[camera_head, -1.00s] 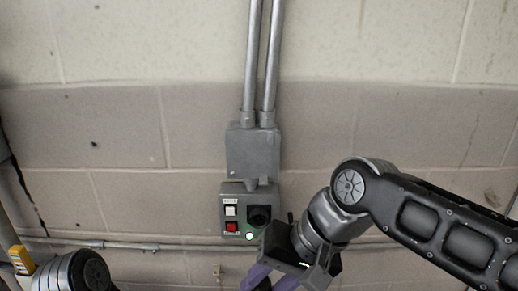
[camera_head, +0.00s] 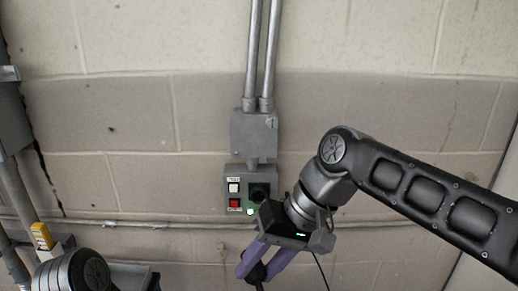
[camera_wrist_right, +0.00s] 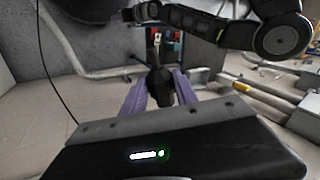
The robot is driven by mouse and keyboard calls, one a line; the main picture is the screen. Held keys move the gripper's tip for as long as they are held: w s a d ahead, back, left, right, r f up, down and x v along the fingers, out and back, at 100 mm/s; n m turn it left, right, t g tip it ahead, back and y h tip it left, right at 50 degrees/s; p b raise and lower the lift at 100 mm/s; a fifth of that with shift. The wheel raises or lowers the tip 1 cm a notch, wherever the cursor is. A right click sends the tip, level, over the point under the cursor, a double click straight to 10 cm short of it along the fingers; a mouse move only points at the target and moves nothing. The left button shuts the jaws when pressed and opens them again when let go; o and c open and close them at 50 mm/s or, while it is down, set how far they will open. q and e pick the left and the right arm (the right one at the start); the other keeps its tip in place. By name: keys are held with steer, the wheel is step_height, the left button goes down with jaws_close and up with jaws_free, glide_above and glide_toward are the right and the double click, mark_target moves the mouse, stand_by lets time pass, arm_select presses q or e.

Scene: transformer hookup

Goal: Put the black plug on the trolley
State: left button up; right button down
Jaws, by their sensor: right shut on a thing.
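My right gripper (camera_head: 257,272) has purple fingers pointing down, shut on the black plug (camera_head: 256,274), in front of the wall below the control box. In the right wrist view the black plug (camera_wrist_right: 160,88) sits between the two purple fingers. A thin black cable (camera_wrist_right: 56,75) runs at the left of that view. Of my left arm only a rounded joint shows at the lower left of the head view; its gripper is out of the picture. I cannot clearly make out the trolley.
A grey control box (camera_head: 250,187) with a white button, a red button and a dark round socket is on the wall. Conduits (camera_head: 257,50) rise above it. A thin pipe (camera_head: 130,224) crosses the wall. A yellow object (camera_head: 41,236) stands at the lower left.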

steer(key=w+d+f, duration=0.3)
steer(key=w+f, duration=0.1)
steer(key=w, duration=0.3)
steer(key=w+d+f+m, duration=0.1)
steer(key=w+d+f, duration=0.2)
steer(key=d+f, duration=0.5)
steer(key=w+d+f+m+t, duration=0.1)
steer(key=w+d+f, duration=0.2)
steer(key=d+f, duration=0.6)
step_height(320, 180, down, 2)
steer(key=shift+w, duration=0.35)
steer(key=shift+a, duration=0.1)
steer(key=s+f, duration=0.3)
steer(key=f, duration=1)
steer(key=shift+s, duration=0.25)
